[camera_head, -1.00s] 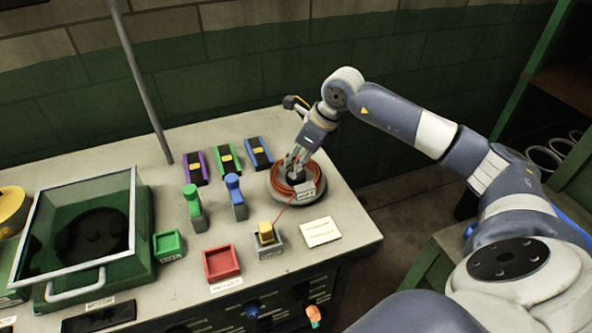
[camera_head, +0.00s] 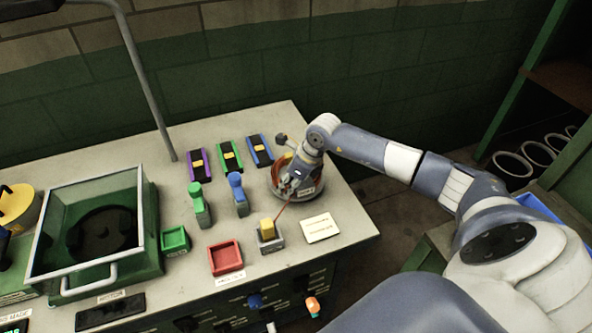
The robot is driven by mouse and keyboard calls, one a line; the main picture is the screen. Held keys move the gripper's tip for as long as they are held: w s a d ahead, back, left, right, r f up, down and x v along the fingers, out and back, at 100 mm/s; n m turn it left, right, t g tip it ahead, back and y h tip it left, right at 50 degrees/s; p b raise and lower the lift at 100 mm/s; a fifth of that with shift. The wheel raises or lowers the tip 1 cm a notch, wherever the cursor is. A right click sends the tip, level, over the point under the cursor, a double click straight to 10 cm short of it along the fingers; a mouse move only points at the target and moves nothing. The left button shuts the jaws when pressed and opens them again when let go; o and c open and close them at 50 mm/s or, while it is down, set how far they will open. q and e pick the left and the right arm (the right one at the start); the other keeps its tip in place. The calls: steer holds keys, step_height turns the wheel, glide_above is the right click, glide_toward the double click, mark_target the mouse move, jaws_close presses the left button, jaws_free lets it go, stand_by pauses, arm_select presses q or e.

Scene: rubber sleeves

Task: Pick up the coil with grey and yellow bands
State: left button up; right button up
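An orange-brown coil (camera_head: 281,165) lies on a round grey base at the back right of the workbench. No grey or yellow bands can be made out on it. My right gripper (camera_head: 288,190) is over the front of the coil, pointing down. The wrist hides much of the coil. The fingers are small and overlap the coil, so whether they are open, shut or touching it cannot be told. My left gripper is not in view.
Green and blue upright pieces (camera_head: 238,195) stand left of the coil. A grey box with a yellow block (camera_head: 268,229), a white label plate (camera_head: 320,227) and a red tray (camera_head: 226,258) lie in front. A glass-sided case (camera_head: 140,205) stands at left.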

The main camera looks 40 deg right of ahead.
jaws_close()
steer(key=shift+w+r, duration=0.1)
steer(key=shift+w, duration=0.05)
steer(key=shift+r, duration=0.1)
